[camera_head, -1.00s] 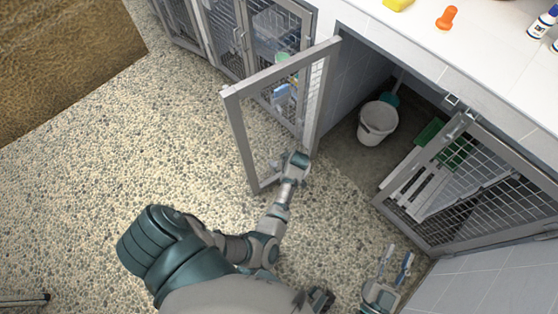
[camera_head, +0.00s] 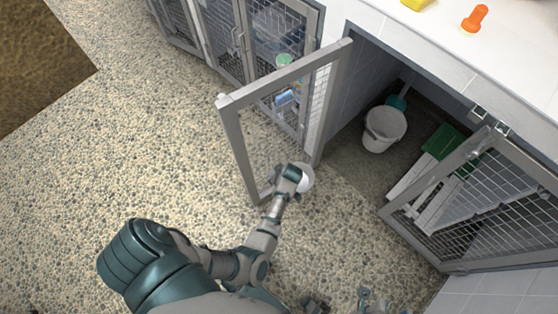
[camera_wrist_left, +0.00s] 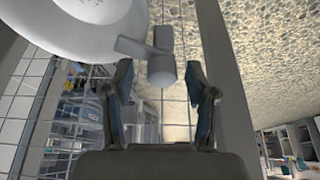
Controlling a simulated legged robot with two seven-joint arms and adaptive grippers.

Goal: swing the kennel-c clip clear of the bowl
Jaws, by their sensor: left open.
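The kennel door with the white bowl (camera_head: 306,180) stands swung open, left of the open kennel. In the left wrist view the bowl (camera_wrist_left: 85,25) fills the upper left corner. The grey clip (camera_wrist_left: 161,70), a short arm with a rounded end, shows beside the bowl's rim and looks to touch or overlap it. My left gripper (camera_wrist_left: 158,82) is open, its fingertips on either side of the clip's end; I cannot tell whether they touch it. In the head view my left gripper (camera_head: 296,176) hides the clip. My right gripper (camera_head: 374,299) is partly cut off at the bottom edge, its fingers apart.
The open door's frame (camera_head: 240,150) stands close beside my left gripper. A white bucket (camera_head: 384,130) is inside the open kennel. Another open mesh door (camera_head: 480,200) stands at the right. Orange (camera_head: 475,18) and yellow things lie on the white counter. The pebbled floor at left is clear.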

